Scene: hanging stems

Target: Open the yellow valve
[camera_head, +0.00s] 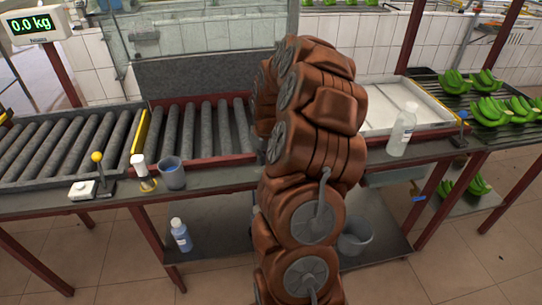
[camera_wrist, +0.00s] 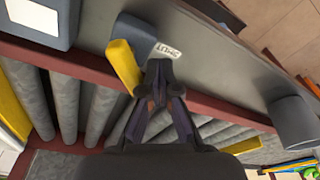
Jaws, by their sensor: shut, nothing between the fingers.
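The yellow valve shows in the wrist view as a flat yellow lever (camera_wrist: 123,65) on a blue-grey body (camera_wrist: 135,35), on the grey bench near its red edge. A small white label with dark lettering lies beside the body. My gripper (camera_wrist: 160,70) is shut and empty, its fingertips just right of the lever; I cannot tell whether they touch it. In the head view my brown arm stands in front of the middle of the bench and hides the gripper. I cannot make out this lever there.
Grey rollers (camera_wrist: 62,100) run along the red edge. A blue-and-white box (camera_wrist: 40,20) stands left of the valve and a grey cup (camera_wrist: 293,118) far right. In the head view, a yellow-knobbed lever (camera_head: 97,157), a cup (camera_head: 172,173) and a clear bottle (camera_head: 402,130) stand on the bench.

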